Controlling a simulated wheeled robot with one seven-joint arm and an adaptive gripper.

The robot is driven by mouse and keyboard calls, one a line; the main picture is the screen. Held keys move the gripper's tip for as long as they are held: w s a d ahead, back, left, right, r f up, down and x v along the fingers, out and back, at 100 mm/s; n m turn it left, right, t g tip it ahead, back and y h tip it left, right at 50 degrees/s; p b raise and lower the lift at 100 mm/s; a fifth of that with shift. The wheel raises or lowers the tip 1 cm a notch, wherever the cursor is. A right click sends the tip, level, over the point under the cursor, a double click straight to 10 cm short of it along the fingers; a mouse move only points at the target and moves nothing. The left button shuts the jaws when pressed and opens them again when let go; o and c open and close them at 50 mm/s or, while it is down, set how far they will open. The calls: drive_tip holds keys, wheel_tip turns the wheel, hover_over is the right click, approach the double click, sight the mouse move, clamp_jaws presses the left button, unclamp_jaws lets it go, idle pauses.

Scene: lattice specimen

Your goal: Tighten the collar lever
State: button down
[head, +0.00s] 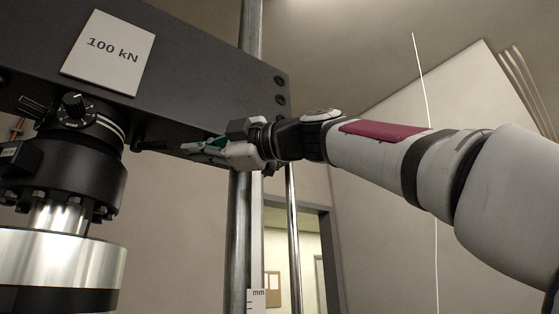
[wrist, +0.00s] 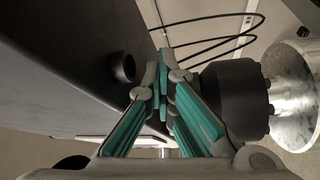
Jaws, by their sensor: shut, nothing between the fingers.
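In the head view a black collar (head: 95,130) with knobs sits under the beam, above the black load cell (head: 75,170). A short black lever (head: 150,147) sticks out from the collar's right side towards my gripper (head: 188,147). My gripper is shut and empty, with its tips close to the lever's outer end; I cannot tell whether they touch. In the wrist view my gripper (wrist: 162,78) shows teal pads closed together at the tips. A black cylindrical body (wrist: 235,95) stands right of and beyond the fingers. The lever is not clear there and may be hidden by the fingers.
The dark crossbeam (head: 200,70) with a "100 kN" plate (head: 108,50) runs just above and behind my gripper. A steel column (head: 240,220) stands below and behind my wrist. A round black stub (wrist: 123,67) projects from the beam. Thin black cables (wrist: 215,38) loop beyond the fingers.

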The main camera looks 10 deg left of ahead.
drive_tip(key=c, duration=2.2)
unclamp_jaws()
drive_tip(key=shift+w+d+f, duration=0.1)
drive_tip(key=shift+w+d, duration=0.05)
drive_tip(key=shift+w, duration=0.15)
drive_tip(key=o, duration=0.3)
drive_tip(key=shift+w+f, duration=0.1)
drive_tip(key=shift+s+d+r, duration=0.2)
drive_tip(key=shift+d+r, duration=0.05)
drive_tip(key=shift+d, duration=0.15)
drive_tip(key=shift+g, duration=0.3)
drive_tip(key=shift+s+d+f+b, duration=0.2)
drive_tip(key=shift+s+d+b, duration=0.45)
drive_tip(key=shift+b, duration=0.25)
drive_tip(key=shift+s+d+f+b, duration=0.25)
drive_tip(key=shift+s+d+b, duration=0.45)
drive_tip(key=shift+b, duration=0.25)
drive_tip(key=shift+s+d+f+b, duration=0.2)
drive_tip(key=shift+s+d+b, duration=0.45)
drive_tip(key=shift+b, duration=0.25)
drive_tip(key=shift+d, duration=0.15)
